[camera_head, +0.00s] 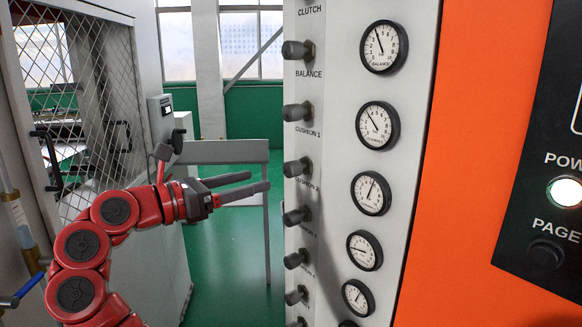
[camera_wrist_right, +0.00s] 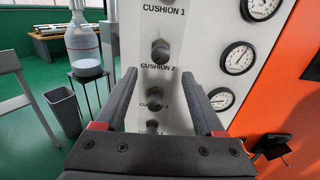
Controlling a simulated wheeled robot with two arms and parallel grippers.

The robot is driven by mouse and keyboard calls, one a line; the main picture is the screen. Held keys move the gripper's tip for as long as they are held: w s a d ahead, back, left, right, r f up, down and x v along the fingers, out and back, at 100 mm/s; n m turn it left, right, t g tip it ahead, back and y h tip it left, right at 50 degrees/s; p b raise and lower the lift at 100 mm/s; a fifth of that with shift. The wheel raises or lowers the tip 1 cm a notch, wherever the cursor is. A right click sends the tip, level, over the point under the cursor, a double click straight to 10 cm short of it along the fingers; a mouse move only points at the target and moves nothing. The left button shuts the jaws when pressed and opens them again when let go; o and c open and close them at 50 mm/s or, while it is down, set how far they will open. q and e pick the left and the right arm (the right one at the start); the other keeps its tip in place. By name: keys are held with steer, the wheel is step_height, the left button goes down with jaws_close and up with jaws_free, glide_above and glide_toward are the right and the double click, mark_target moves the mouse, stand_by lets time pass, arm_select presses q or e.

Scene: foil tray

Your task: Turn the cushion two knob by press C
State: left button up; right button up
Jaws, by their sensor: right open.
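The grey panel (camera_head: 340,30) carries a column of dark knobs. The knob just above the CUSHION 2 label (camera_head: 297,167) also shows in the right wrist view (camera_wrist_right: 160,50), a little above the level of my fingertips. My right gripper (camera_head: 258,181) is open and empty, its two fingers pointing at the panel. In the head view its tips end a little left of the knobs, with a gap. In the right wrist view (camera_wrist_right: 163,80) the knob below the CUSHION 2 label (camera_wrist_right: 154,98) appears between the fingers. My left gripper is not in view.
Several round gauges (camera_head: 384,47) run down the panel beside the knobs. An orange panel (camera_head: 478,120) and a black POWER panel (camera_head: 545,215) stand at right. A mesh-fronted cabinet (camera_head: 95,100) is at left. In the wrist view, a glass bottle (camera_wrist_right: 82,45) stands at left.

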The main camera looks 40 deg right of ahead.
mark_target(286, 172)
steer(key=d+p, duration=0.1)
steer(key=d, duration=0.9)
steer(key=shift+w+d+p, duration=0.1)
steer(key=shift+d+p, duration=0.05)
steer(key=shift+p, duration=0.25)
jaws_close()
